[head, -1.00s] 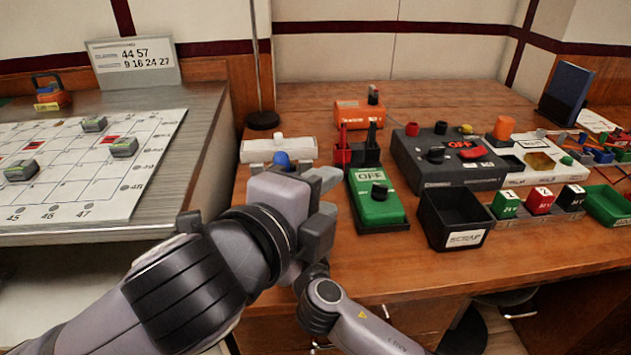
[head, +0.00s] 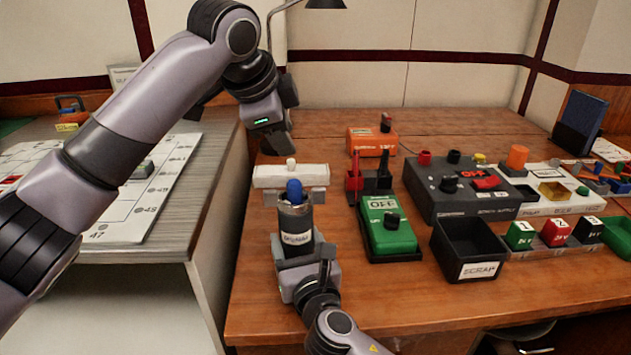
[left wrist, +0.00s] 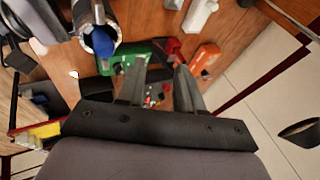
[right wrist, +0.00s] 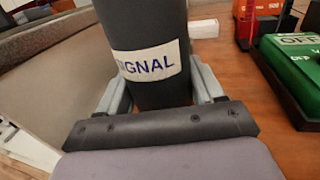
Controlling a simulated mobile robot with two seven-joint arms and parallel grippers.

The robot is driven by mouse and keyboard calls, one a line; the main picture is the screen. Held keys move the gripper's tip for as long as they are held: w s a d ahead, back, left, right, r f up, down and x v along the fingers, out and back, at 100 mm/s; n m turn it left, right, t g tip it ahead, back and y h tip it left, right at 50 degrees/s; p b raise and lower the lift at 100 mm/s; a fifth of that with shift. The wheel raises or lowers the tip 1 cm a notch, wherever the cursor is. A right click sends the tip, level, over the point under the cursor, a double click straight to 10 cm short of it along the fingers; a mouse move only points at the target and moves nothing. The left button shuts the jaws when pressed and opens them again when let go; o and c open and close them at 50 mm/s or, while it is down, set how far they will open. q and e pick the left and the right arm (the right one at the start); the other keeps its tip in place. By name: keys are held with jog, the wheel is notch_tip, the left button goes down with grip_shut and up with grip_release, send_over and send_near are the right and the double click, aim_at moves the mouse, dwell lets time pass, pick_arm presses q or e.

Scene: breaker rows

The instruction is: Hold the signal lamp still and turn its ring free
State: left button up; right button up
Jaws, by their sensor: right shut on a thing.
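The signal lamp (head: 297,238) is a dark cylinder with a white label, a grey metal ring (head: 281,209) at its top and a blue lens (head: 294,190). It stands roughly upright over the front left of the wooden bench. My right gripper (head: 304,266) is shut on its body from the near side; the right wrist view shows the fingers on either side of the dark body (right wrist: 155,85), below the label. My left gripper (head: 274,142) is raised behind the lamp, apart from it and empty. Its fingers (left wrist: 160,88) are spread in the left wrist view, with the blue lens (left wrist: 103,43) off to their upper left.
A white block (head: 290,176) lies behind the lamp. A green OFF box (head: 388,228), a black scrap bin (head: 467,250) and a dark switch box (head: 460,190) stand to the right. A grey table with a marked board (head: 165,190) is at left. The front bench strip is clear.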

aim_at(319, 188)
pick_arm(q)
jog(key=s+r+g+h, duration=0.1)
jog(key=s+r+g, duration=0.3)
jog(key=g, duration=0.2)
jog(key=x, duration=1.2)
jog(key=shift+w+d, duration=0.25)
jog(key=shift+d, duration=0.15)
grip_shut()
